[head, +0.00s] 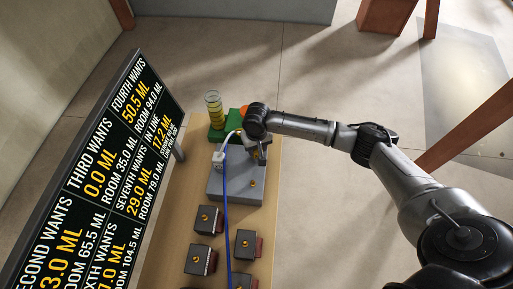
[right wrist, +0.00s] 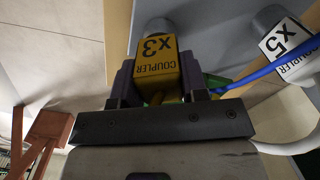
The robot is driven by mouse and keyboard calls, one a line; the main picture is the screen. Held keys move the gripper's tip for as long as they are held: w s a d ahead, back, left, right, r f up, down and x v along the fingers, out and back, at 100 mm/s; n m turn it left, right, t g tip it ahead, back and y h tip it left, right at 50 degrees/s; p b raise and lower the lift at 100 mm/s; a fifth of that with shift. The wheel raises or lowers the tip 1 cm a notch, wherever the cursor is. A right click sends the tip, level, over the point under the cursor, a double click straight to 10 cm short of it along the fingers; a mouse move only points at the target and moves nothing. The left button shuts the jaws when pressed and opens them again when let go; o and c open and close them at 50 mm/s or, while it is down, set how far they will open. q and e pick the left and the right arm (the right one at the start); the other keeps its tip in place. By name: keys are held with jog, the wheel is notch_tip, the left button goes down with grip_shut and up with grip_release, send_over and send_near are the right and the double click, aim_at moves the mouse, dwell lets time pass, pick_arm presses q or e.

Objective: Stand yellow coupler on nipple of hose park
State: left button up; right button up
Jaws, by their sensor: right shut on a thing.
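The yellow coupler (right wrist: 158,62), marked x3, is between the fingers of my right gripper (right wrist: 160,88) in the right wrist view. Its far end meets a grey round part; I cannot tell if that is a nipple or its own collar. In the head view my right gripper (head: 259,153) is over the far right part of the grey hose park (head: 228,186) and hides most of the coupler. A bare brass nipple (head: 252,183) shows on the near right of the park. My left gripper is not in view.
Dark blocks with brass nipples (head: 206,219) stand nearer. A graduated cylinder (head: 214,108) is behind; a sign board (head: 110,175) is left.

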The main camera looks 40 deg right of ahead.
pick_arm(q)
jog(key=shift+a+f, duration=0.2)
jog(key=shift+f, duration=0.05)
pick_arm(e)
jog(key=shift+f, duration=0.15)
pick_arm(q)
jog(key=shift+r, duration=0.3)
pick_arm(e)
jog(key=shift+f, duration=0.15)
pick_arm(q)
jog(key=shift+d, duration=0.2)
pick_arm(e)
jog(key=o, duration=1)
pick_arm(q)
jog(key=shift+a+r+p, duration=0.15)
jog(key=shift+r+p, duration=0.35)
jog(key=shift+p, duration=0.25)
pick_arm(e)
notch_tip(320, 180, up, 14)
jog(key=shift+f, duration=0.15)
